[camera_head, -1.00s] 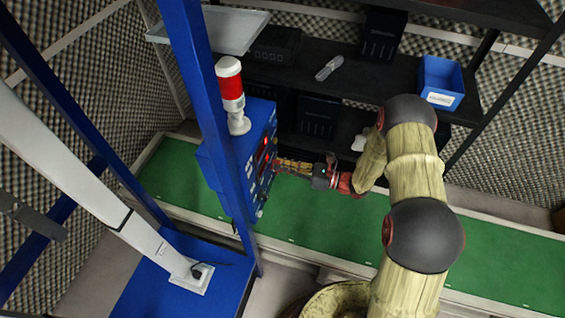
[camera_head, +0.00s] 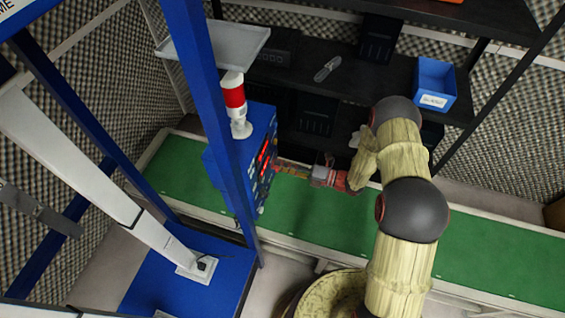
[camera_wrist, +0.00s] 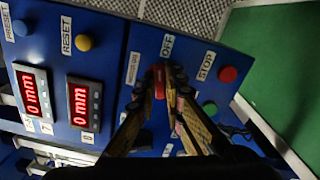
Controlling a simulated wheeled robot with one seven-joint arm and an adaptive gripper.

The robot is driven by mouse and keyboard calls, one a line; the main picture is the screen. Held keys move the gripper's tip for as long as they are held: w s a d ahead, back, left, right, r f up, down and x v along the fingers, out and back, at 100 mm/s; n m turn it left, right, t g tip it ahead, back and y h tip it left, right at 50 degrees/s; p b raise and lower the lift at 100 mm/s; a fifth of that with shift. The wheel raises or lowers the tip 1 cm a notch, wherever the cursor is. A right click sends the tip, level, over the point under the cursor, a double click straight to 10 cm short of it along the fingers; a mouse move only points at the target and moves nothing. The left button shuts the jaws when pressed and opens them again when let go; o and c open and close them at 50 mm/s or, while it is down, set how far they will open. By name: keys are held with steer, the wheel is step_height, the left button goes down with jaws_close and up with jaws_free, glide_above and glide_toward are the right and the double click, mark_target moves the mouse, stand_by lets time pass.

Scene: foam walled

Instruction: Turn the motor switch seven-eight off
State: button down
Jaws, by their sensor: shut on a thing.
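The motor switch (camera_wrist: 158,74) is a small red part on the blue control panel (camera_wrist: 112,50), between white labels, one reading OFF. My gripper (camera_wrist: 164,86) is shut on this switch, with a finger on either side of it in the wrist view. The fingers cover much of the switch, so its exact angle is hard to tell. In the head view my gripper (camera_head: 281,168) reaches the panel face from the right. The blue control box (camera_head: 258,150) hangs beside a blue post.
A red STOP button (camera_wrist: 228,74) and a green button (camera_wrist: 210,108) sit right of the switch. Two lit red displays (camera_wrist: 84,103) are at the left. A red-and-white lamp (camera_head: 235,100) tops the box. A green conveyor (camera_head: 340,225) runs below; black shelves stand behind.

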steer(key=shift+w+m+p, duration=0.1)
steer(key=shift+m+p, duration=0.4)
steer(key=shift+m, duration=1.2)
steer(key=shift+f, duration=0.1)
steer(key=c, duration=1.9)
jaws_free()
steer(key=shift+d, duration=0.1)
steer(key=v, duration=1.2)
